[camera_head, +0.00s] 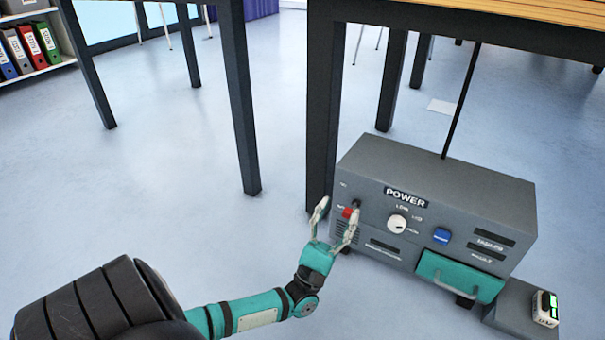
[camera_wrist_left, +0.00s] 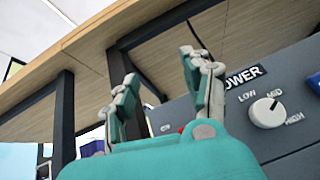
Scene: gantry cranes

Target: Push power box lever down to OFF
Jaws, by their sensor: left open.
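The grey power box (camera_head: 440,195) stands on the floor at the right in the head view. Its red-tipped lever (camera_head: 347,212) is at the left end of its front face. My left gripper (camera_head: 334,214) is open, with its fingers on either side of the lever's red tip in this view. I cannot tell whether they touch it. In the left wrist view the open left gripper (camera_wrist_left: 160,85) is in front of the box (camera_wrist_left: 285,80), and only a bit of red shows behind the gripper body. The lever's exact position is hard to tell. My right gripper is out of view.
A white dial (camera_head: 397,224), a blue button (camera_head: 442,236) and a teal panel with a handle (camera_head: 459,277) are on the box front. A table leg (camera_head: 324,110) stands just behind the box's left end. A small device (camera_head: 545,308) sits at the lower right. Floor at left is clear.

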